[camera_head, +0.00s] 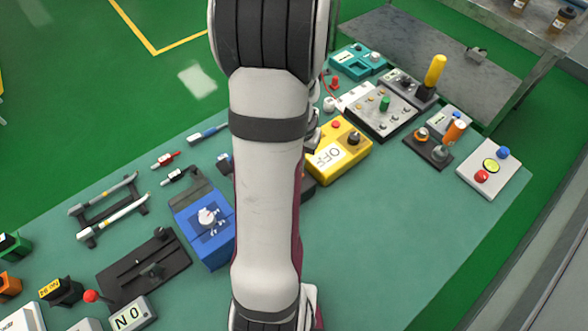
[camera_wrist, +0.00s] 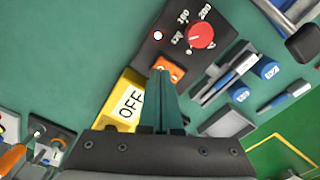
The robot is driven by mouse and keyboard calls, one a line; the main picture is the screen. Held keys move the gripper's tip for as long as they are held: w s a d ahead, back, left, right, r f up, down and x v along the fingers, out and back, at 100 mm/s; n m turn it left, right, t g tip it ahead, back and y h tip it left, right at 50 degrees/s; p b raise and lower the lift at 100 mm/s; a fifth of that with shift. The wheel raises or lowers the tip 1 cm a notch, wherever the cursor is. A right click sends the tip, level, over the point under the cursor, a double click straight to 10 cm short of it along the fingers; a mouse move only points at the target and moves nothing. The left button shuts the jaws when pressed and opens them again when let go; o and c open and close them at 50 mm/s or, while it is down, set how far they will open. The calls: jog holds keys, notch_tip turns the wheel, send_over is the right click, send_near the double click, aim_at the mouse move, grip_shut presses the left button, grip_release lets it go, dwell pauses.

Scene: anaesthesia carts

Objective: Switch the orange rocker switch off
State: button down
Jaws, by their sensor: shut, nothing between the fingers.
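The orange rocker switch (camera_wrist: 171,68) sits on a dark panel (camera_wrist: 180,50) in the wrist view. A red knob with white lettering and a small white lamp share this panel. My gripper (camera_wrist: 161,76) is shut and empty, its fingertips at the near edge of the switch in the picture. The fingers hide part of the switch. I cannot tell whether they touch it, nor which way it is tilted. In the head view my arm hides the switch and most of its panel.
A yellow box marked OFF (camera_head: 340,152) stands beside the panel; it also shows in the wrist view (camera_wrist: 122,104). A blue box with a white knob (camera_head: 206,226) stands left of my arm. The green table (camera_head: 390,255) is clear at front right.

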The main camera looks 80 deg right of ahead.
jog(key=shift+f, duration=1.3)
jog(key=shift+r, duration=3.5)
jog(key=w+a+r+n, duration=0.4)
jog(key=w+a, duration=0.3)
jog(key=w, duration=0.5)
jog(key=w+a+r+n, duration=0.2)
jog(key=w+a+n, duration=0.1)
jog(key=a, duration=0.4)
jog(key=w+a+r+n, duration=0.1)
jog(key=w+a+n, duration=0.2)
jog(key=a, duration=0.5)
jog(key=s+a+n+y, duration=0.1)
jog(key=s+a+n, duration=0.1)
jog(key=a, duration=0.4)
jog(key=s+a+r+n, duration=0.1)
jog(key=s+a+n, duration=0.2)
jog(key=a, duration=0.4)
jog(key=shift+a+r+y, duration=0.25)
jog(key=shift+y, duration=0.15)
